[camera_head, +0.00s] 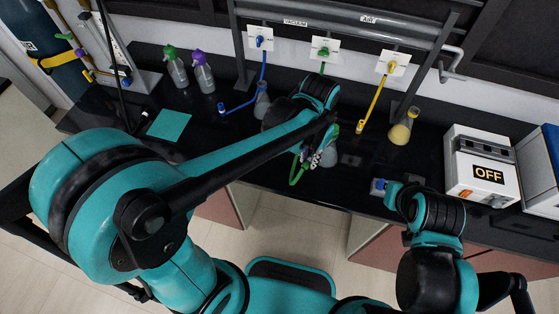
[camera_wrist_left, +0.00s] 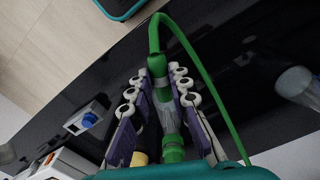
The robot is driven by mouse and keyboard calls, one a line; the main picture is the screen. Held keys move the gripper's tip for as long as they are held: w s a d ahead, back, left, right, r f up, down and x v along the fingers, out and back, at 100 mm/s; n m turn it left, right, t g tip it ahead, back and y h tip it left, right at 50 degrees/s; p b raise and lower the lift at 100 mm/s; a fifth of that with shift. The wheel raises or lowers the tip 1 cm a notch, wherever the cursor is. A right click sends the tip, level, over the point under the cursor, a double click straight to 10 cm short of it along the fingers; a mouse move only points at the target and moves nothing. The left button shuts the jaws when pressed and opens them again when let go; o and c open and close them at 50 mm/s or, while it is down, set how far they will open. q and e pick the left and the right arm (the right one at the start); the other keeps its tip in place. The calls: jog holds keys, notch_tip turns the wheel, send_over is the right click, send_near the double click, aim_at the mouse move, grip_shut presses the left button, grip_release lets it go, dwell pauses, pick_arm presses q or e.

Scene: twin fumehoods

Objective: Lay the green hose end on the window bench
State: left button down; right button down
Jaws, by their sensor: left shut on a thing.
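The green hose end (camera_wrist_left: 164,100) lies between the finger pads of my left gripper (camera_wrist_left: 158,98), which is shut on it. The hose loops up beyond the fingers and back down on the right in the left wrist view. In the head view my left gripper (camera_head: 324,152) is over the front part of the black bench (camera_head: 255,150), with a loop of the green hose (camera_head: 297,174) hanging beside it. The bench also shows in the left wrist view (camera_wrist_left: 235,45). My right arm reaches the bench's front edge; its fingers are hidden.
Wall outlets with blue (camera_head: 260,41), green (camera_head: 323,50) and yellow (camera_head: 391,66) fittings stand behind. A yellow flask (camera_head: 402,130) and an "OFF" box (camera_head: 481,168) are to the right. A teal mat (camera_head: 168,125) and two bottles (camera_head: 202,76) are left.

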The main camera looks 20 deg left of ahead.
pick_arm(q)
jog(key=b, duration=0.3)
send_over(276, 166)
notch_tip(276, 166, down, 6)
jog(key=shift+f, duration=0.25)
jog(key=shift+f+b, duration=0.55)
jog(key=shift+f, duration=1.45)
jog(key=shift+f, duration=0.1)
jog(key=c, duration=1.4)
grip_release()
